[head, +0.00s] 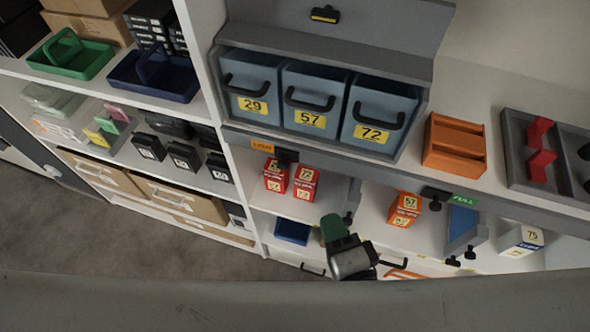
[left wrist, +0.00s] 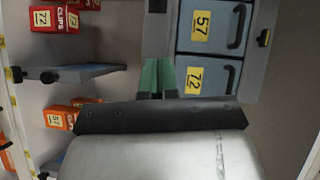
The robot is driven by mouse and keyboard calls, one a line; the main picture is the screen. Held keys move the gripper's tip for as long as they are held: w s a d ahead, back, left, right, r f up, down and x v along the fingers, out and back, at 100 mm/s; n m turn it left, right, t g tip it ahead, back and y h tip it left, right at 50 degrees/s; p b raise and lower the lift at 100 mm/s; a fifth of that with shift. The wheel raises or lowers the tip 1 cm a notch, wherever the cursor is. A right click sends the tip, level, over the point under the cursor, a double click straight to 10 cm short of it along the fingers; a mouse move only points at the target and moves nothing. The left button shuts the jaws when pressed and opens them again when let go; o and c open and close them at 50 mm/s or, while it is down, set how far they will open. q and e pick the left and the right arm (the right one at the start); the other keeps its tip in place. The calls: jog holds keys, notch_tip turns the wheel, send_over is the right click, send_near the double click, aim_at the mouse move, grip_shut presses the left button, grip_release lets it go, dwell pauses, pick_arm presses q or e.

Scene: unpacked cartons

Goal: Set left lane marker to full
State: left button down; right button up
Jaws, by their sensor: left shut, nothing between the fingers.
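The left lane marker shows an orange LOW label (head: 262,146) with a black slider (head: 286,156) just right of it, on the grey shelf edge above the red cartons. The right lane's green FULL label (head: 465,200) has a black slider (head: 436,193) on its left. My left gripper (head: 333,223) has its green fingers shut and empty, below and right of the left marker, apart from it. The fingers also show in the left wrist view (left wrist: 159,68), in front of the grey shelf edge (left wrist: 156,25). My right gripper is not in view.
Blue-grey bins (head: 316,103) numbered 29, 57 and 72 stand above the shelf edge. Red cartons (head: 304,183) and an orange carton (head: 404,208) stand below it. A blue divider (head: 462,224) and an orange tray (head: 455,145) are at the right.

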pick_arm(q)
send_near(288, 158)
jog(key=w+d, duration=0.2)
jog(key=w, duration=0.1)
jog(key=a, duration=0.1)
jog(key=w, duration=0.1)
jog(key=a, duration=0.1)
jog(key=shift+w+a+f, duration=0.25)
jog(key=shift+w+a, duration=0.05)
jog(key=shift+a, duration=0.05)
jog(key=shift+w+a+f, duration=0.1)
jog(key=shift+w+a, duration=0.1)
jog(key=shift+a, duration=0.3)
jog(key=shift+d, duration=0.1)
